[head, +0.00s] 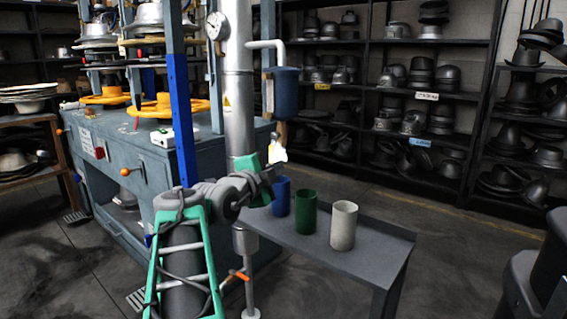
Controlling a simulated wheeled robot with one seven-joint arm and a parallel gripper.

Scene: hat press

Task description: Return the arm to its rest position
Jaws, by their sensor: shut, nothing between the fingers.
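My arm rises from the bottom left with a green frame and grey joints, bent at the elbow. My gripper (272,172) is at its end, small and dark in front of the steel pipe and just above the blue cup. It looks shut and empty; its fingertips are hard to make out. A blue cup (282,196), a green cup (305,212) and a white cup (344,225) stand upright in a row on a low grey table (385,246). The arm's end partly overlaps the blue cup's left side in the picture.
A blue-grey hat press (120,150) with yellow wheels stands at the left. A steel pipe (238,90) with a gauge (217,26) and a blue cylinder (285,92) rise behind my arm. Shelves of hats (420,90) line the back.

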